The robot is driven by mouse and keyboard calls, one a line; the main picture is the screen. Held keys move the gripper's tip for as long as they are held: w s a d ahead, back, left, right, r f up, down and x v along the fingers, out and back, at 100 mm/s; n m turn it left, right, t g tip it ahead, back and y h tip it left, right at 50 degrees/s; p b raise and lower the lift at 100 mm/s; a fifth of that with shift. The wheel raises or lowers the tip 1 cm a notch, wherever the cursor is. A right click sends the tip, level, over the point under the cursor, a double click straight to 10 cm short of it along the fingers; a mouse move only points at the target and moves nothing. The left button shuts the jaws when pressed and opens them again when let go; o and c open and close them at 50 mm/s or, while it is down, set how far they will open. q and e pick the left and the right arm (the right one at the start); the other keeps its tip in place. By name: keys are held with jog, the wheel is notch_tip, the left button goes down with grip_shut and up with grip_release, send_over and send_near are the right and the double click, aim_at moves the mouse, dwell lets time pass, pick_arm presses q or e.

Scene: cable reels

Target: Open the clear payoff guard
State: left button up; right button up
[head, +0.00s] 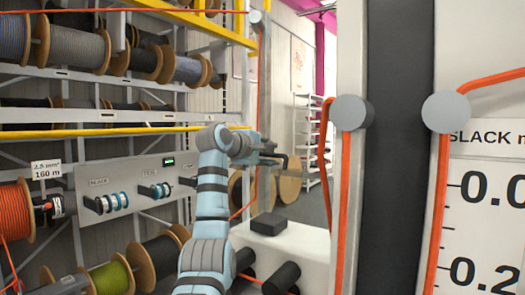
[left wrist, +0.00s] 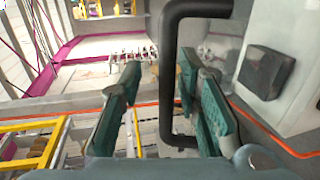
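The clear payoff guard's panel cannot be made out in either view. A bent black bar, which looks like its handle (left wrist: 168,75), runs down the middle of the left wrist view. My left gripper (left wrist: 165,108) is open, with one green finger on each side of the bar. The bar passes between the fingers, nearer the right one; whether it touches cannot be told. In the head view my left gripper (head: 268,156) is raised at the centre, beside a dark bar, and its fingers are small there. My right gripper is not in view.
A rack of cable reels (head: 75,48) stands at the left. A grey panel (head: 140,190) with small spools lies below it. A white machine with a dark column (head: 398,150) and an orange cable (head: 345,210) fills the right. A black block (head: 268,223) sits on a white housing.

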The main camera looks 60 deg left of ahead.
pick_arm(q)
jog(key=v, duration=1.1)
jog(key=shift+s, duration=0.15)
jog(key=shift+s+d, duration=0.15)
jog(key=shift+d, duration=0.1)
